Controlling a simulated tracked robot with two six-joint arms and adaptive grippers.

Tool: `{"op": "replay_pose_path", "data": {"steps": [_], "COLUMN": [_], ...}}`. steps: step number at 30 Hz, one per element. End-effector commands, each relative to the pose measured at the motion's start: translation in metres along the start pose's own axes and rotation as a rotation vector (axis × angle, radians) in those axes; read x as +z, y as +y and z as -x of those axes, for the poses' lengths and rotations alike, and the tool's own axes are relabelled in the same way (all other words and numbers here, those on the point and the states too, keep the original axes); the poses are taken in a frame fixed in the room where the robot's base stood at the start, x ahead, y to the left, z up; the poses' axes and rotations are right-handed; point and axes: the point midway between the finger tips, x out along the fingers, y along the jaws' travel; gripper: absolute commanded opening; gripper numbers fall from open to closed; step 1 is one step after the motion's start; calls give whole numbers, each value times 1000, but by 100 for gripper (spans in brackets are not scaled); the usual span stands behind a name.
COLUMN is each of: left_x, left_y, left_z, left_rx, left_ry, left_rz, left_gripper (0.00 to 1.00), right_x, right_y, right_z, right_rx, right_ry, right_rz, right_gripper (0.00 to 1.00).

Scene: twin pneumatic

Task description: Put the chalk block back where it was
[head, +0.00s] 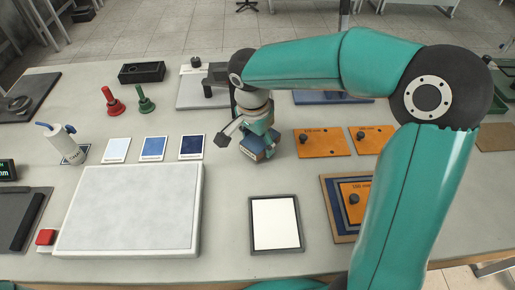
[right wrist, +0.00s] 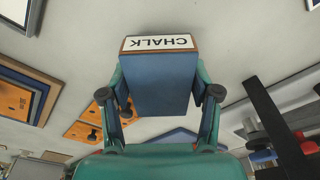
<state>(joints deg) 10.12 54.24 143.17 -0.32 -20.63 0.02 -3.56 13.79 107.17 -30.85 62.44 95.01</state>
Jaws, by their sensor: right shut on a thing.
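The chalk block is a blue block with a white label reading CHALK on its end. In the right wrist view the chalk block (right wrist: 158,82) sits between both fingers of my right gripper (right wrist: 160,100), which is shut on it. In the head view the chalk block (head: 252,152) is mostly hidden under my right gripper (head: 262,142), over the middle of the table. I cannot tell whether it touches the table. My left gripper is not in view.
Orange plates with black knobs (head: 322,143) lie to the right, and a white framed panel (head: 275,222) in front. A large pale slab (head: 130,210) and blue sample cards (head: 154,148) lie to the left. Red and green handled stamps (head: 112,102) stand behind. Bare table surrounds the block.

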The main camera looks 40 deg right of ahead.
Motion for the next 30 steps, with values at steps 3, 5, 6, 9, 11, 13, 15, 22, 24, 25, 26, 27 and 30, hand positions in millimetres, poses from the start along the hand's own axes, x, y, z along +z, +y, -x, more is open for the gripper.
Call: {"op": "replay_pose_path", "data": {"steps": [3, 5, 6, 9, 11, 13, 15, 22, 24, 25, 26, 27, 30], "left_x": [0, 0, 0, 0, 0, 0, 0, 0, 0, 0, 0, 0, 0], "left_y": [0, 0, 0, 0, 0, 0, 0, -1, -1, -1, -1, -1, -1], "left_z": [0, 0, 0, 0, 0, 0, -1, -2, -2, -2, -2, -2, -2], "left_rx": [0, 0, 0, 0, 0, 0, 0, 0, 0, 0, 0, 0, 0], "left_ry": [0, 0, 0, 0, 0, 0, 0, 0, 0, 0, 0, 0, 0], "left_rz": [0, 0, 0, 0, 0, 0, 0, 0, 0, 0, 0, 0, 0], "left_gripper": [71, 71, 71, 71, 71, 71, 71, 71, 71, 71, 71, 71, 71], "right_x": [2, 3, 4, 4, 4, 4, 4, 4, 4, 4, 4, 4, 4], "right_y": [1, 1, 1, 0, 0, 0, 0, 0, 0, 0, 0, 0, 0], "right_z": [-19, -25, -28, -30, -30, -29, -30, -31, -31, -31, -31, -31, -31], "right_rx": [6, 4, 3, 1, 1, 1, 1, 1, 1, 1, 1, 1, 1], "right_ry": [-1, 0, 0, 0, 0, 0, 0, 0, 0, 0, 0, 0, 0], "right_rz": [0, 1, 1, 0, 0, 0, 0, 0, 0, 0, 0, 0, 0], "right_gripper": [24, 24, 24, 24, 24, 24, 24, 87, 87, 87, 87, 87, 87]}}
